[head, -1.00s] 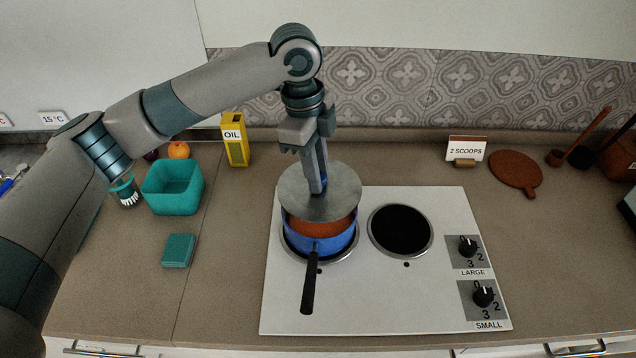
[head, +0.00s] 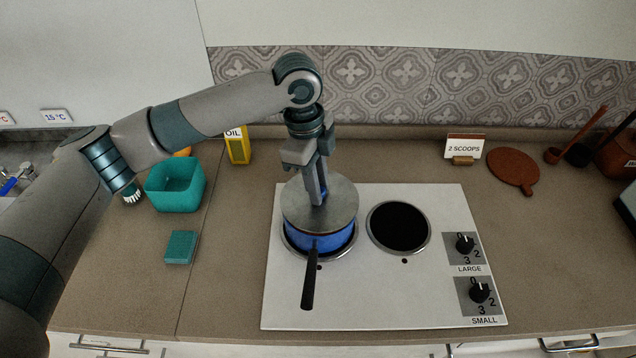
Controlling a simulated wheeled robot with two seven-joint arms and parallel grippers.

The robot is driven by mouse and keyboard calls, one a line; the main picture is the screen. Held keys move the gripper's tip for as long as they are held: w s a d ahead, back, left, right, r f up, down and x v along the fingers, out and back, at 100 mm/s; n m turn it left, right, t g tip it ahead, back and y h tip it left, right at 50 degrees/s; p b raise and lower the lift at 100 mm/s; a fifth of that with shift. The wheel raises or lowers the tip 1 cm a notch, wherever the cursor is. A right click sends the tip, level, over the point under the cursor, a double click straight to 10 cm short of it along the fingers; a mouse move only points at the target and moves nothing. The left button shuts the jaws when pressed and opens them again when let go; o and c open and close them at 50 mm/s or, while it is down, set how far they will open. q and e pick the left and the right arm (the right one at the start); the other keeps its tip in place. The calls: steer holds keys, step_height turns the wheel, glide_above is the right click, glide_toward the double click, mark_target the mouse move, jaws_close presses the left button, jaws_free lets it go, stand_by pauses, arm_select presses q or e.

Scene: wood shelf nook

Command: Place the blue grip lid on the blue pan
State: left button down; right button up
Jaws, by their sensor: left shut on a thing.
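The blue pan (head: 322,241) stands on the left burner of the white cooktop, its black handle pointing toward the front. The round grey lid (head: 338,216) lies over the pan's top and covers the opening; whether it sits fully on the rim I cannot tell. My left gripper (head: 320,196) is shut on the lid's blue grip from above, and its fingers hide most of the grip. My right gripper is not in view.
The right burner (head: 399,227) is empty. A teal bin (head: 175,188), a teal block (head: 181,247) and a yellow oil box (head: 238,148) stand to the left.

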arm_select(q)
steer(key=shift+f, duration=0.45)
steer(key=c, duration=1.6)
jaws_free()
steer(key=shift+o, duration=0.2)
steer(key=shift+r, duration=0.15)
step_height(320, 180, up, 13)
steer(key=a+b, duration=0.1)
steer(key=b, duration=0.3)
steer(key=shift+w+a, duration=0.3)
steer(key=shift+w, duration=0.05)
steer(key=shift+f, duration=0.2)
